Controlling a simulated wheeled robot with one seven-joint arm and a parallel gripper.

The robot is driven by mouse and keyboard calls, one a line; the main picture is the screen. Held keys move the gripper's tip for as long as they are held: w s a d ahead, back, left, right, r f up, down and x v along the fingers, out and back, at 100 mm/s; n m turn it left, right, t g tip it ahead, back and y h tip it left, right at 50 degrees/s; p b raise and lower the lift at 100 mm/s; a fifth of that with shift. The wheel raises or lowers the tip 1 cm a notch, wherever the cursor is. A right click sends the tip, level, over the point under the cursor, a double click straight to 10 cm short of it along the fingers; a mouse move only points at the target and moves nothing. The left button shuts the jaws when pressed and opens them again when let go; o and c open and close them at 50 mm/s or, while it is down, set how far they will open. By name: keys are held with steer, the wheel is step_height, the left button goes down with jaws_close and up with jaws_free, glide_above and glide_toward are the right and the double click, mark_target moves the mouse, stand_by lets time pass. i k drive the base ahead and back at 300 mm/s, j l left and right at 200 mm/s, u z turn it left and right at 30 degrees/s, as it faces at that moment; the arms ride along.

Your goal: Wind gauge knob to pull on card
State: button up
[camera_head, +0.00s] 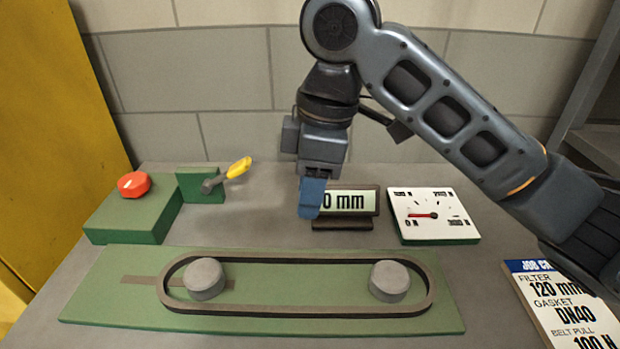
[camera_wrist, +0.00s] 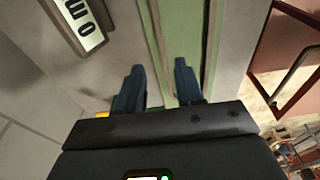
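A red-orange knob (camera_head: 134,184) sits on top of a green block (camera_head: 125,217) at the left of the bench. A white dial gauge (camera_head: 433,214) at the right has a red needle pointing left, near the 0 N label. The job card (camera_head: 568,305) at the lower right reads belt pull 100 N, partly hidden by my arm. My gripper (camera_head: 311,198) hangs fingers-down above the bench middle, right of the knob and apart from it. In the wrist view, my gripper (camera_wrist: 160,85) has its blue fingers spread with nothing between them.
A yellow-handled lever (camera_head: 238,168) stands right of the block. A display (camera_head: 352,202), partly behind my fingers, shows "0 mm". In front, a green plate (camera_head: 90,295) carries a belt loop (camera_head: 300,309) around two grey pulleys (camera_head: 205,277). A wall (camera_head: 190,85) stands behind the bench.

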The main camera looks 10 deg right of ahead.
mark_target(134, 185)
steer(key=k+u, duration=0.1)
steer(key=u, duration=0.3)
steer(key=k+l+u, duration=0.1)
steer(key=u, duration=0.3)
